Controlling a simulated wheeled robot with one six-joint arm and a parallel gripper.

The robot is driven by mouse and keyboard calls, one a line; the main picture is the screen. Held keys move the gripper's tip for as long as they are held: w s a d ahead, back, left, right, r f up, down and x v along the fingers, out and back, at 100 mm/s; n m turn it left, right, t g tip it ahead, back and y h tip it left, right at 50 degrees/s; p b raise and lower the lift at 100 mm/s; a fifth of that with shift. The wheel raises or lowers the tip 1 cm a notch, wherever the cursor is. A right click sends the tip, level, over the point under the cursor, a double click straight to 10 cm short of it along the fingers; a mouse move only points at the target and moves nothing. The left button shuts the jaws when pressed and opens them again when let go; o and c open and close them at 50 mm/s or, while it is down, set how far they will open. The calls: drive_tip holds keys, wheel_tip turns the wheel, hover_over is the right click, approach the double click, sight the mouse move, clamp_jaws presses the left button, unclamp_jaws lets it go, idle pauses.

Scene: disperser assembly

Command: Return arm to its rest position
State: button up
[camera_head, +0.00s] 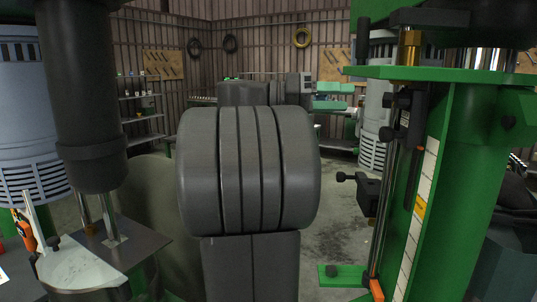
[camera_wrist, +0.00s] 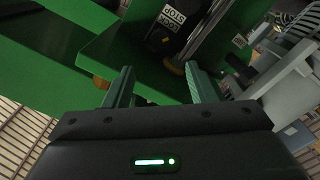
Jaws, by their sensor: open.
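My gripper (camera_wrist: 162,84) shows in the wrist view with its two green fingers apart and nothing between them. I cannot tell whether the fingers touch the frame. In the head view my large dark ribbed arm link fills the middle, and my gripper cannot be made out there.
A green machine column (camera_head: 465,170) with a scale stands at the right. A dark cylinder (camera_head: 85,100) with metal shafts hangs over a metal container (camera_head: 85,268) at the left. Shelves (camera_head: 140,110) stand at the back. Bare floor (camera_head: 335,215) shows right of my arm.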

sight(395, 100)
drive_tip(key=d, duration=0.3)
drive_tip(key=d+p, duration=0.1)
drive_tip(key=d, duration=0.3)
drive_tip(key=s+d+p, duration=0.1)
drive_tip(key=d, duration=0.2)
drive_tip(key=shift+d, duration=0.15)
